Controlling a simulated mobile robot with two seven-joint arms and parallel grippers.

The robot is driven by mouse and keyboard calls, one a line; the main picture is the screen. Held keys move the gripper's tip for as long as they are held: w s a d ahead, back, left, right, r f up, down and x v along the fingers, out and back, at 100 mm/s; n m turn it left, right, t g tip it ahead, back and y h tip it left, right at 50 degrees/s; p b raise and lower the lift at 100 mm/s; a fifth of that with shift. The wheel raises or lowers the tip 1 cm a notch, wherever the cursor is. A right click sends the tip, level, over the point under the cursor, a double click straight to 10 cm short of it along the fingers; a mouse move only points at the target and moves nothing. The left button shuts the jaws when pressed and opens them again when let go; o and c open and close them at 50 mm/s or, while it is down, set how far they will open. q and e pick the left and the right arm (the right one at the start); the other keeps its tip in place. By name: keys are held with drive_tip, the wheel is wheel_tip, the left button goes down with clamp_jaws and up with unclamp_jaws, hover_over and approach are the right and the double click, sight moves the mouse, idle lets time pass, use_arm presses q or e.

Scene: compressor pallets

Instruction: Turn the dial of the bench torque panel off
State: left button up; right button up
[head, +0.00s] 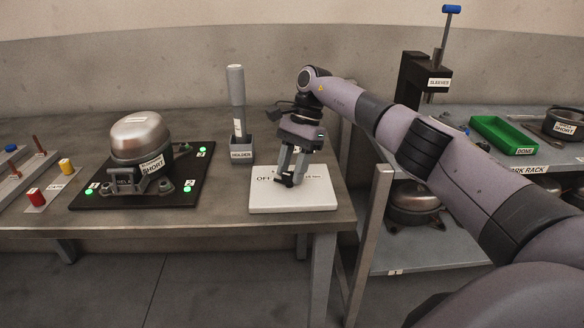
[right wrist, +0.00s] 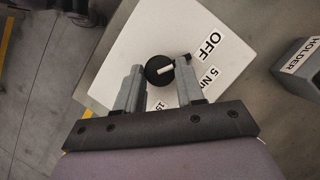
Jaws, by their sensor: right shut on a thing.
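The bench torque panel (head: 290,203) is a white plate at the right end of the bench. It also fills the middle of the right wrist view (right wrist: 135,45). In the head view the fingers partly hide the dial. My left gripper is not in view.
A holder (head: 241,153) with a grey-handled tool (head: 236,90) stands left of the panel. A compressor (head: 140,140) sits on a black pallet (head: 120,200) with green lights. A rack with a green tray (head: 500,135) and a sleeve post (head: 430,75) stands at right.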

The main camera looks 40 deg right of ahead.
idle(0.3)
drive_tip(key=o, duration=1)
drive_tip(key=shift+o, duration=0.2)
drive_tip(key=shift+r, duration=0.1)
drive_tip(key=v, duration=0.7)
drive_tip(key=shift+d, duration=0.1)
